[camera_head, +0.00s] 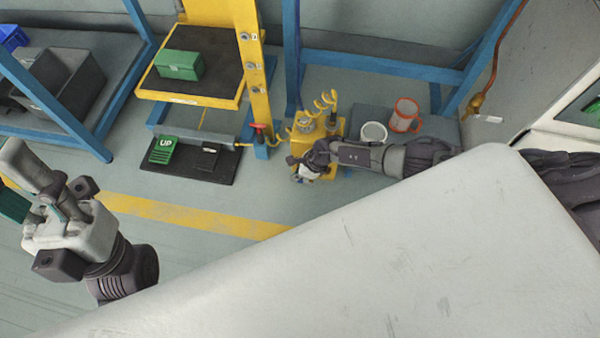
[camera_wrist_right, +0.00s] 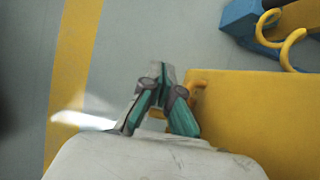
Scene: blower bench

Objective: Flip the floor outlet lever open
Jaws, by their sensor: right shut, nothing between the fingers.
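A red-topped lever (camera_head: 257,128) stands upright on a blue block (camera_head: 262,148) on the floor, left of a yellow box (camera_head: 309,138). I cannot tell whether it is open or closed. My right gripper (camera_head: 298,174) is at the near left side of the yellow box. In the right wrist view its fingertips (camera_wrist_right: 162,74) meet with nothing between them, beside a yellow loop on the edge of the box (camera_wrist_right: 265,120); touching is unclear. The blue block also shows in that view (camera_wrist_right: 238,20). My left gripper (camera_head: 12,178) is far left, fingers apart, seemingly empty.
A coiled yellow hose (camera_head: 325,101) runs beside the box. A white cup (camera_head: 373,133) and an orange container (camera_head: 405,115) stand right of it. A dark mat (camera_head: 215,174) with a green UP pedal (camera_head: 163,150) lies left. A yellow floor stripe (camera_head: 200,216) crosses clear floor.

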